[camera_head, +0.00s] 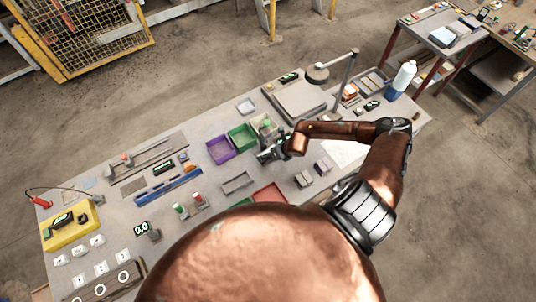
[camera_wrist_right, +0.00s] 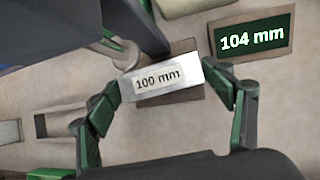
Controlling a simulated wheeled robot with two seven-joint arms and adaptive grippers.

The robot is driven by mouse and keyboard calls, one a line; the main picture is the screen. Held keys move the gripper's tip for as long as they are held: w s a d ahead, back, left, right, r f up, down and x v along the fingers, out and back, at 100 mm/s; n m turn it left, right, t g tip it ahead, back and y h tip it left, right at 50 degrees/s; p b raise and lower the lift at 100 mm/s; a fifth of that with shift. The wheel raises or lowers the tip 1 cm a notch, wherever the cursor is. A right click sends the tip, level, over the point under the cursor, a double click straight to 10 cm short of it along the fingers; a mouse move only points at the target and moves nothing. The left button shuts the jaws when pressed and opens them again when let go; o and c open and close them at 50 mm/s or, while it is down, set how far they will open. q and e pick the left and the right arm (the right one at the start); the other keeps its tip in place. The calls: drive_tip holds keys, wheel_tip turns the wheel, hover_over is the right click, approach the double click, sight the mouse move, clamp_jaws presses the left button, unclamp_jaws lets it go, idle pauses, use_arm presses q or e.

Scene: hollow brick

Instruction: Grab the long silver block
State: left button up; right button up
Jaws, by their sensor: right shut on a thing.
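A silver block (camera_wrist_right: 155,80) labelled "100 mm" sits between the fingers of my right gripper (camera_wrist_right: 162,88) in the right wrist view, with a fingertip at each end. The gripper is shut on it. A brown surface shows behind the block's upper and right edges; I cannot tell whether the block touches it. In the head view my right gripper (camera_head: 270,152) is over the middle of the workbench (camera_head: 215,130), beside the green bin, and the block is too small or hidden to make out. My left gripper is not in view.
A green display (camera_wrist_right: 254,36) reading "104 mm" lies close to the block's right. Purple (camera_head: 221,150) and green (camera_head: 243,137) bins stand left of the gripper. A red tray (camera_head: 268,194) and small grey blocks (camera_head: 323,165) are nearer. A lamp-like stand (camera_head: 345,75) rises behind.

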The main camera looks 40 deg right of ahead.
drive_tip(key=shift+d, duration=0.1)
drive_tip(key=c, duration=0.9)
drive_tip(key=shift+c, duration=0.4)
drive_tip(key=shift+r, duration=0.15)
